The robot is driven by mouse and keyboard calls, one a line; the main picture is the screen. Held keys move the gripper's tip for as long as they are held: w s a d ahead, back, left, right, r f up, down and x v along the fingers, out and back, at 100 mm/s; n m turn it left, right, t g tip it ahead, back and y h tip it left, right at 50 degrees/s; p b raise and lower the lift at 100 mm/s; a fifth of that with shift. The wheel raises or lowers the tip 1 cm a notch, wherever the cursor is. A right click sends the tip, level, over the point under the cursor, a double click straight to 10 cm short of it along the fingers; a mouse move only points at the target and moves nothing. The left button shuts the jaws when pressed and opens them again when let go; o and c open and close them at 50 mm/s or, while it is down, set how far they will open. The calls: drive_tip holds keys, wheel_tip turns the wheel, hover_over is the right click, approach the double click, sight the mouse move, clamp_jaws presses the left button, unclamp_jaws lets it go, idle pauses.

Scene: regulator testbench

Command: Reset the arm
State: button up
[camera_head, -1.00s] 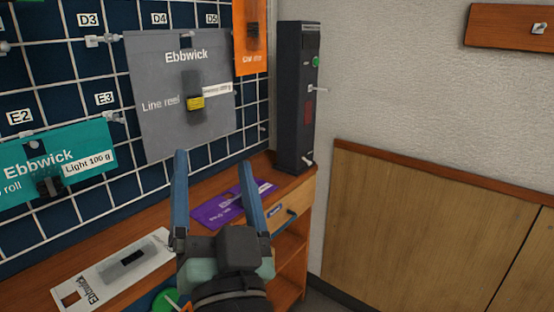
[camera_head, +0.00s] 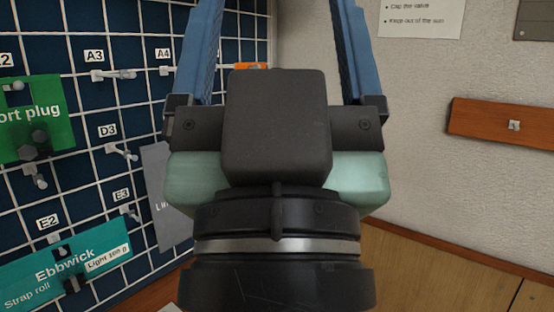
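My gripper (camera_head: 280,35) fills the middle of the head view, raised and close to the camera. Its two blue fingers stand wide apart and point up. The top frame edge cuts off their tips. Nothing shows between the visible parts of the fingers. The gripper hides much of the wall corner and the space behind it.
A dark grid board (camera_head: 85,108) with labelled hooks is on the left. It carries a green card (camera_head: 30,112), a teal card (camera_head: 105,238) and a partly hidden grey card (camera_head: 162,195). A wooden rail (camera_head: 490,122) is on the right wall, above wood panelling (camera_head: 440,262).

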wheel_tip(320, 180, up, 14)
drive_tip(key=p, duration=1.2)
drive_tip(key=shift+r, duration=0.2)
